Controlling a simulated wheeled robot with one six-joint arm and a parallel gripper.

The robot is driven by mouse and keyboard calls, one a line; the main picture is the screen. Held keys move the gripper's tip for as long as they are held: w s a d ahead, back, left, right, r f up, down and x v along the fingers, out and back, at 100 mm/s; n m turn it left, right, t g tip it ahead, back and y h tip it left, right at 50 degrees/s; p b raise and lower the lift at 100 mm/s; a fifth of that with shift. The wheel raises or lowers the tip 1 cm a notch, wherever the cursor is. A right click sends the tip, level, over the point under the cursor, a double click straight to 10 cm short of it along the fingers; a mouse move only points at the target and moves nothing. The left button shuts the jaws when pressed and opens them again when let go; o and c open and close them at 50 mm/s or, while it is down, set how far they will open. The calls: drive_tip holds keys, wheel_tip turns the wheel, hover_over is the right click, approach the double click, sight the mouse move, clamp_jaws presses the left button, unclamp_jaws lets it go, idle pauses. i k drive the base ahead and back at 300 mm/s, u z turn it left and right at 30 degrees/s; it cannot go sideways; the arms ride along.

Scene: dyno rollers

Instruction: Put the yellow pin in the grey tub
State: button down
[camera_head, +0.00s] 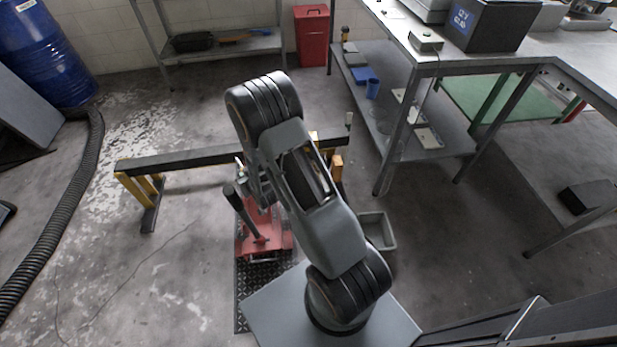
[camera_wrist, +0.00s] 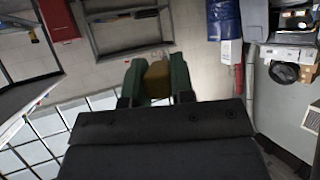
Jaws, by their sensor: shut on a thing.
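In the wrist view my gripper (camera_wrist: 157,84) has its two green fingers closed on the yellow pin (camera_wrist: 158,77), a dull yellow block-like piece. The pin's far end is clear of other things in that view. In the head view my arm hides most of the gripper, and I cannot make out the pin there for certain. The grey tub (camera_head: 391,231) stands on the floor to the right of my arm, open at the top and partly hidden behind the arm. The gripper is not seen over or in the tub.
A dark beam (camera_head: 190,157) on yellow legs stands across the floor behind my arm. A red jack (camera_head: 262,235) with a black handle is left of the arm. A metal workbench (camera_head: 440,68) is at right, a black hose (camera_head: 88,165) at left.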

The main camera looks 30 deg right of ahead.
sight(380, 241)
drive_tip(key=z, duration=0.25)
drive_tip(key=k, duration=0.9)
drive_tip(key=z, duration=0.95)
drive_tip(key=i, duration=0.3)
drive_tip(key=u, duration=0.15)
